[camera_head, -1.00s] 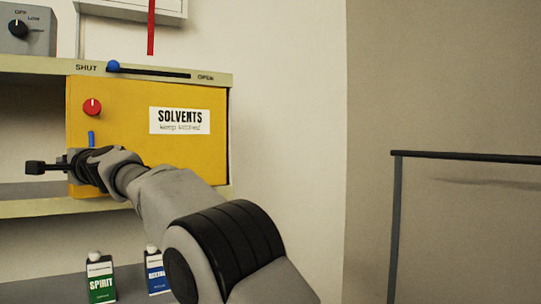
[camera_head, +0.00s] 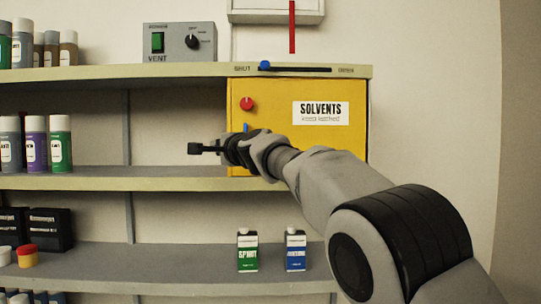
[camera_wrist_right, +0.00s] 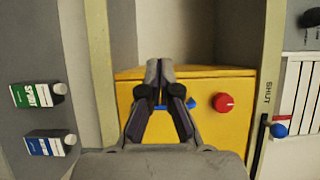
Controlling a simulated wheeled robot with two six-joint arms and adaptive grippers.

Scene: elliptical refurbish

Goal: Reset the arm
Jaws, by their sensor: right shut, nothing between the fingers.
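My right arm comes in from the lower right in the head view. Its right gripper (camera_head: 200,149) is shut and empty, pointing left in front of the yellow solvents cabinet (camera_head: 290,150). In the right wrist view the gripper (camera_wrist_right: 160,68) has its fingers together, over the cabinet (camera_wrist_right: 215,135). The cabinet door looks shut. It has a red knob (camera_head: 247,104) and a small blue handle (camera_head: 246,128), partly hidden behind the arm. The blue slider knob (camera_head: 264,65) above the cabinet sits at the SHUT end. My left gripper does not show.
A green SPIRIT carton (camera_head: 247,250) and a blue carton (camera_head: 296,250) stand on the lower shelf (camera_head: 190,270). Spray cans (camera_head: 36,143) stand on the left shelves. A grey vent box (camera_head: 180,42) stands on top. The middle shelf (camera_head: 110,183) has bare room left of the gripper.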

